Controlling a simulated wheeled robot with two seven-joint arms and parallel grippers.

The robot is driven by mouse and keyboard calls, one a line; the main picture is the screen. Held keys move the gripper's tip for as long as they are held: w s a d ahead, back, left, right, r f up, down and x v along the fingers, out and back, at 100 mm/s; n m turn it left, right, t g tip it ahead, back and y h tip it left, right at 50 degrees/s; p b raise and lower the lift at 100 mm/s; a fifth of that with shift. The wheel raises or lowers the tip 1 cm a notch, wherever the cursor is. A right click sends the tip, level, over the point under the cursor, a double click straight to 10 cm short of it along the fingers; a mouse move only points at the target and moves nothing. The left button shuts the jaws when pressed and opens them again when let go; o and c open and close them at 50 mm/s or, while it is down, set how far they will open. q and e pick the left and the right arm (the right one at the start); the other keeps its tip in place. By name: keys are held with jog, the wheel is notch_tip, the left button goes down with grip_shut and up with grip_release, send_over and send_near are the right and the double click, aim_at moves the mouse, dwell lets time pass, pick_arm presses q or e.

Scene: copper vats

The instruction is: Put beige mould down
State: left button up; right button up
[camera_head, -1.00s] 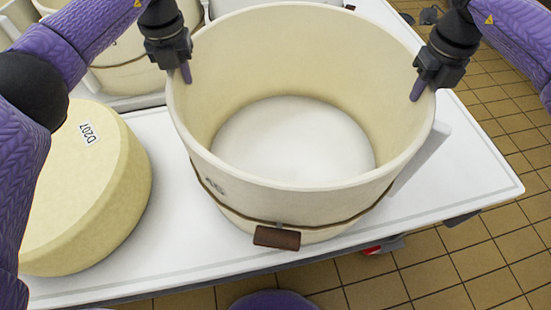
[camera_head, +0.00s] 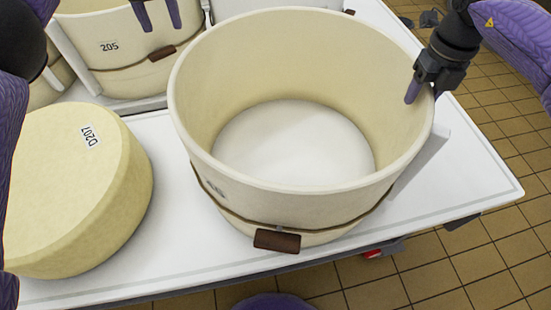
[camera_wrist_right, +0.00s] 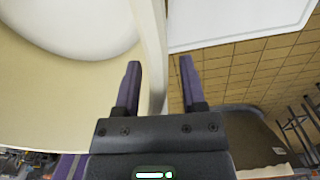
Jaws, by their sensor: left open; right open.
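The beige mould (camera_head: 300,205) stands upright on the white table, open at the top, with a cord and a brown wooden toggle (camera_head: 277,240) on its near side. The white table surface shows through its inside. My right gripper (camera_head: 420,90) is at the mould's right rim. In the right wrist view its open fingers (camera_wrist_right: 160,85) are on either side of the mould's wall (camera_wrist_right: 152,50), not clamped on it. My left gripper (camera_head: 157,22) is open and empty at the top, left of the mould's rim and in front of the mould marked 205.
A cheese wheel (camera_head: 75,190) labelled D207 lies on the white table (camera_head: 440,195), left of the mould. Another beige mould (camera_head: 115,60) marked 205 stands behind at the upper left. The table is clear at the right; tiled floor (camera_head: 500,250) lies beyond its edge.

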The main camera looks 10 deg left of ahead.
notch_tip(320, 180, up, 12)
dwell(0.5)
